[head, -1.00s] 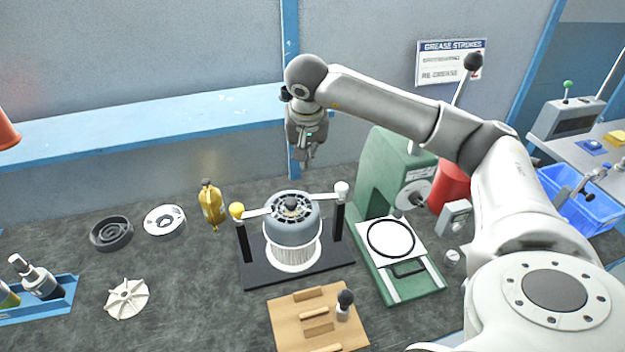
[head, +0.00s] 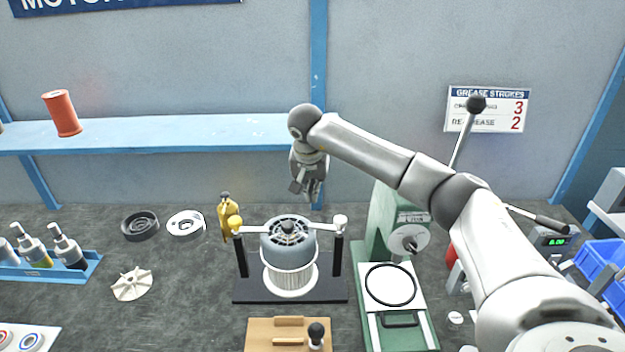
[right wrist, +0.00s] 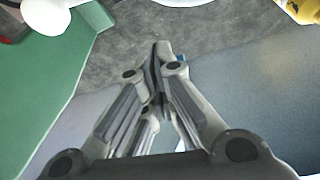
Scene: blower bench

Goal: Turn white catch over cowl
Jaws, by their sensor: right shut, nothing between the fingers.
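The grey cowl (head: 288,232) sits on a white ribbed blower body (head: 291,277) in a black stand (head: 240,290). The white catch (head: 340,221) is on top of the right post, its arm pointing left with its tip at the cowl's upper right edge. The yellow catch (head: 236,221) is on the left post, its arm pointing right to the cowl. My right gripper (head: 314,196) is shut and empty, hanging behind and above the cowl, apart from both catches. It also shows shut in the right wrist view (right wrist: 160,60). My left gripper is out of view.
A green press (head: 420,330) with a long lever stands right of the stand. A yellow bottle (head: 228,218) stands at the back left of it. A wooden block (head: 262,335) lies in front.

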